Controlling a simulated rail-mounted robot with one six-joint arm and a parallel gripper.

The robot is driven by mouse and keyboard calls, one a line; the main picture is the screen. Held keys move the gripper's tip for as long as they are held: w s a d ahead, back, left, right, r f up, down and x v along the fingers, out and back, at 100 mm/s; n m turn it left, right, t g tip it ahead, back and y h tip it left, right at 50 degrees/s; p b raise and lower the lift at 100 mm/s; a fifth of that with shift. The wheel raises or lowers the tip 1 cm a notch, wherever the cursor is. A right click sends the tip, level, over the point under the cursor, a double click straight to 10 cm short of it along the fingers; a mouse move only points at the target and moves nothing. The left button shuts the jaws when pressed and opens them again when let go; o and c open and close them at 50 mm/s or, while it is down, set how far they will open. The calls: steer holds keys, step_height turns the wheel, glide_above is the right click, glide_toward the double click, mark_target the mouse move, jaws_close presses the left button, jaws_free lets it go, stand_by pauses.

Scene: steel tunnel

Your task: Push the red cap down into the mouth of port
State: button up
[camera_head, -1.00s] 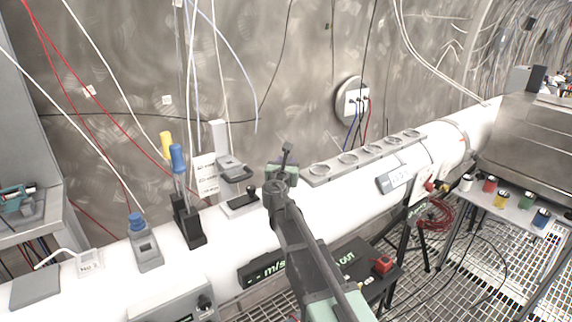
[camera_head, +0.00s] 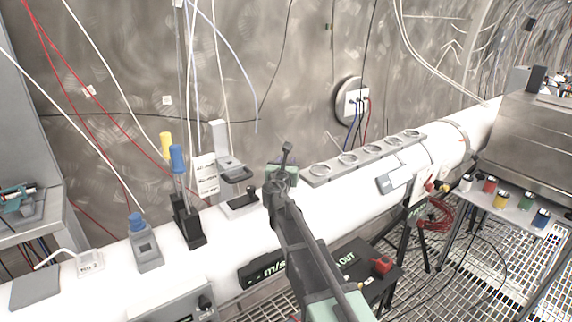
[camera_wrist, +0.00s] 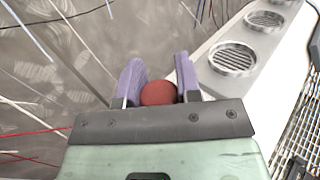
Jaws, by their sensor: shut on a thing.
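In the wrist view my gripper (camera_wrist: 158,88) is shut on a round dark red cap (camera_wrist: 159,93), held between its two purple-grey fingers. In the head view my gripper (camera_head: 284,160) is above the white pipe, left of the row of ports; the cap is hidden there by the arm. The port strip (camera_head: 318,177) lies along the top of the pipe with several round ports. The nearest port (camera_head: 320,170) shows as a ringed mouth with a grille in the wrist view (camera_wrist: 233,58), right of the cap and apart from it. I cannot tell which port is meant.
A stand with blue- and yellow-handled tools (camera_head: 188,225) and a grey clamp-like device (camera_head: 232,168) stand left of my arm. A side table (camera_head: 505,205) at right holds several coloured caps or jars. A wall socket (camera_head: 355,100) with cables is behind the pipe.

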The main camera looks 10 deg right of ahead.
steer(key=shift+f+b, duration=0.5)
steer(key=shift+r, duration=0.15)
steer(key=shift+r+p, duration=0.45)
steer(key=shift+p, duration=0.1)
steer(key=shift+f, duration=0.1)
